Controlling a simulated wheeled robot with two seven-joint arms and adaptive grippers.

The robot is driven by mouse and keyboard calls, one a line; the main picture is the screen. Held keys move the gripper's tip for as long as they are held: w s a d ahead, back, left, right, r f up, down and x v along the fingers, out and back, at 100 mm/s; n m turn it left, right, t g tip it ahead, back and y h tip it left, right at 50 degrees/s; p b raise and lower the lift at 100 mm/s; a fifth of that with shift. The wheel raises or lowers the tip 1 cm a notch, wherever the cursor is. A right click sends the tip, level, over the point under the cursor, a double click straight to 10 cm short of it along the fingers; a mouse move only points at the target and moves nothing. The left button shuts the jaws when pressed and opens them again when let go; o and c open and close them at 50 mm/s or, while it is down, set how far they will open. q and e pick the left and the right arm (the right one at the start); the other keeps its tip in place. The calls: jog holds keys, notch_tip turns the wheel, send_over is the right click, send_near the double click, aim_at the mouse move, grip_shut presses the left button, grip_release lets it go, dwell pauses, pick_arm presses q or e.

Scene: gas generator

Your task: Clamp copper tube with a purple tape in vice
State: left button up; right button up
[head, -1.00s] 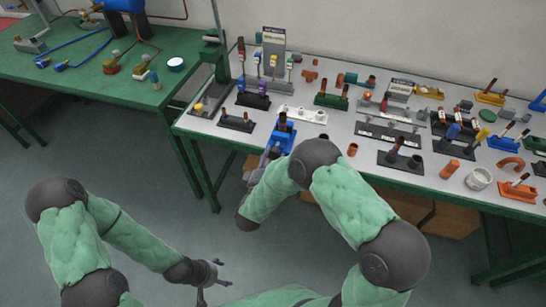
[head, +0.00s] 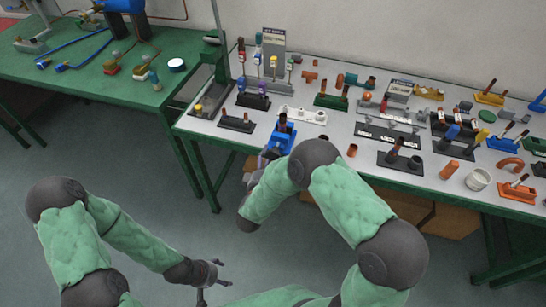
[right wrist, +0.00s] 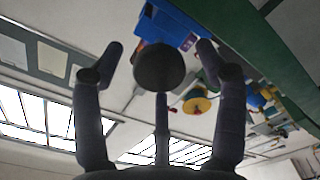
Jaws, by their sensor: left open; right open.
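A blue vice (head: 282,139) stands at the front edge of the white table. A short upright copper-brown tube with a dark upper part (head: 283,121) shows at its top. Purple tape cannot be made out on it, and whether the jaws grip it is too small to tell. My right gripper (head: 266,158) is just in front of the vice, partly hidden by my arm. In the right wrist view its fingers (right wrist: 158,58) are spread, with a dark round shape between them and the blue vice (right wrist: 172,22) beyond. My left gripper (head: 224,274) is open and empty above the floor.
The white table (head: 230,139) holds several racks, tubes and fittings behind and right of the vice. A dark stand with tubes (head: 400,160) is to the right. A green table (head: 110,90) is at the left. Cardboard boxes (head: 450,220) lie below.

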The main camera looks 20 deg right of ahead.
jog(key=n+p, duration=0.1)
jog(key=n, duration=0.1)
jog(key=shift+r+n+p, duration=0.15)
jog(key=shift+n+p, duration=0.15)
jog(key=shift+p, duration=0.1)
jog(key=shift+n+p, duration=0.55)
jog(key=shift+n, duration=0.65)
jog(key=c, duration=1.2)
jog(key=shift+m+b, duration=0.35)
jog(key=shift+m, duration=1.05)
